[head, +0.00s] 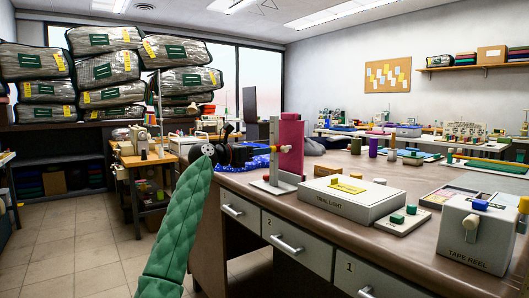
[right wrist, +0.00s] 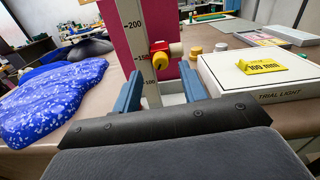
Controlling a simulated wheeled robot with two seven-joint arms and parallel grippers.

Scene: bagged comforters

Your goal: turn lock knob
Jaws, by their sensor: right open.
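The height gauge stands on the front left of the desk, with a pink panel (head: 291,130) and a pale scale post (head: 274,150). In the right wrist view the post (right wrist: 134,38) carries marks 200, 150 and 100. The lock knob (right wrist: 160,60), red with a yellow face, sits on the post near the 150 mark. My right gripper (head: 256,152) is at the left of the gauge. In the wrist view its blue fingers (right wrist: 160,92) are apart, with nothing between them; the knob shows beyond and above them, apart. My left gripper is not in view.
A white trial light box (head: 350,197) stands right of the gauge, with a tape reel box (head: 475,236) farther right. Bagged comforters (head: 105,70) are stacked at the back left.

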